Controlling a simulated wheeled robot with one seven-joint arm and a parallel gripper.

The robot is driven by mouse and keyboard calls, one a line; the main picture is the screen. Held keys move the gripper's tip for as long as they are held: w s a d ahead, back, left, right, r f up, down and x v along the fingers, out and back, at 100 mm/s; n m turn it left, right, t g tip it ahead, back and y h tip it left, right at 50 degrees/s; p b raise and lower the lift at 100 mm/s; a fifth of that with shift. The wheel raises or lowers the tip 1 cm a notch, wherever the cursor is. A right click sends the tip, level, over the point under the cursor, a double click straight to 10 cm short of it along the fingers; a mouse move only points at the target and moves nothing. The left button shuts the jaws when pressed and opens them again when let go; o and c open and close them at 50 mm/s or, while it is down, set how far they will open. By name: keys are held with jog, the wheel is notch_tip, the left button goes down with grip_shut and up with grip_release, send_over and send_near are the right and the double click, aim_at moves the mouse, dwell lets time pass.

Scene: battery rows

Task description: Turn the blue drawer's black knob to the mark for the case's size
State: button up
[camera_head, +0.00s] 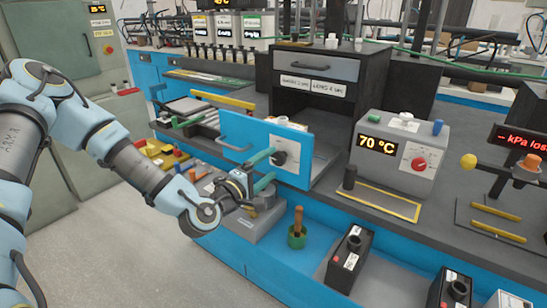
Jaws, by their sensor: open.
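The blue drawer (248,132) stands pulled out at the centre, its blue front facing me. The black knob (280,159) sits on a pale dial plate (287,145) at the right of that front. The marks on the plate are too small to read. My gripper (269,167) is open at the knob, with one green finger above and left of it and the other below it. I cannot tell whether either finger touches the knob. Black cases (350,259) (450,289) stand at the lower right; I cannot tell which one the task means.
A blue handle (234,147) is on the drawer front's left. A grey block (246,224) lies below my gripper, beside a green cup with a brown-handled tool (298,224). A grey box reading 70 °C (396,153) stands to the right. Grey floor is clear at the lower left.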

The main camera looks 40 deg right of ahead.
aim_at(277, 160)
jog(key=shift+p+x, duration=0.3)
jog(key=shift+x, duration=1.25)
jog(key=shift+s, duration=0.1)
grip_shut()
